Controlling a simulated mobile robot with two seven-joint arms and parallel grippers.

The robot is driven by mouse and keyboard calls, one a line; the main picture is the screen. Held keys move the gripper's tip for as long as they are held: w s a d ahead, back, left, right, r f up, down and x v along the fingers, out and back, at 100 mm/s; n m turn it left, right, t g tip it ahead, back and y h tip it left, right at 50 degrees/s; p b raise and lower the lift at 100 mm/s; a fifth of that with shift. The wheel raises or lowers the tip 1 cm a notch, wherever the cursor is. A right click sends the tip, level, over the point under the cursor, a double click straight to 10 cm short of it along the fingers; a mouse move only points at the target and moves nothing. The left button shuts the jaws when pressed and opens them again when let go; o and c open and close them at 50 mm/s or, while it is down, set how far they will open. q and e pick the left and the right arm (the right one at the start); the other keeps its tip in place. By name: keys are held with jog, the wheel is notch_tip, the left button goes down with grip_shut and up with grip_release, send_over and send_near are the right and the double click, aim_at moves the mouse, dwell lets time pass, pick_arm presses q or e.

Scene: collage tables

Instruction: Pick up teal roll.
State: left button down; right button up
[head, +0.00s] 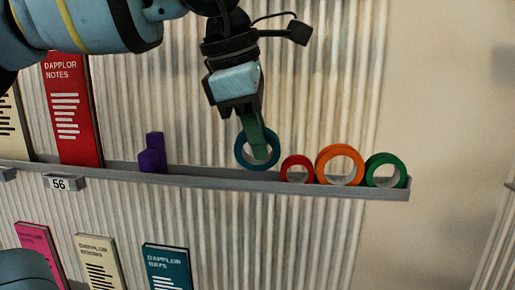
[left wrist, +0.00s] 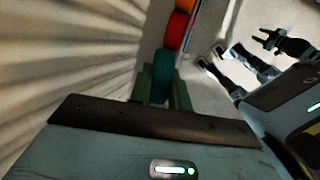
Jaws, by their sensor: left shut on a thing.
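The teal roll (head: 240,153) is a ring at the shelf ledge, left of the other rolls in the head view. My left gripper (head: 259,150) comes down from above and is shut on the roll, with a green finger across its front. In the left wrist view, the teal roll (left wrist: 161,86) sits between the two green fingers of my left gripper (left wrist: 163,88). The roll's lower edge is close to the ledge; I cannot tell whether it touches. I cannot make out my right gripper.
On the ledge (head: 220,180) stand a red roll (head: 285,170), an orange roll (head: 322,160) and a green roll (head: 372,170), close together at the right. A purple block (head: 152,158) and a red notes book (head: 72,110) stand left. More books, including a teal one (head: 166,265), stand below.

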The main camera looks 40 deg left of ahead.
pick_arm(q)
jog(key=shift+v, duration=0.9)
jog(key=s+a+r+b, duration=0.1)
jog(key=s+a, duration=0.5)
jog(key=s, duration=0.8)
jog(key=shift+a, duration=0.25)
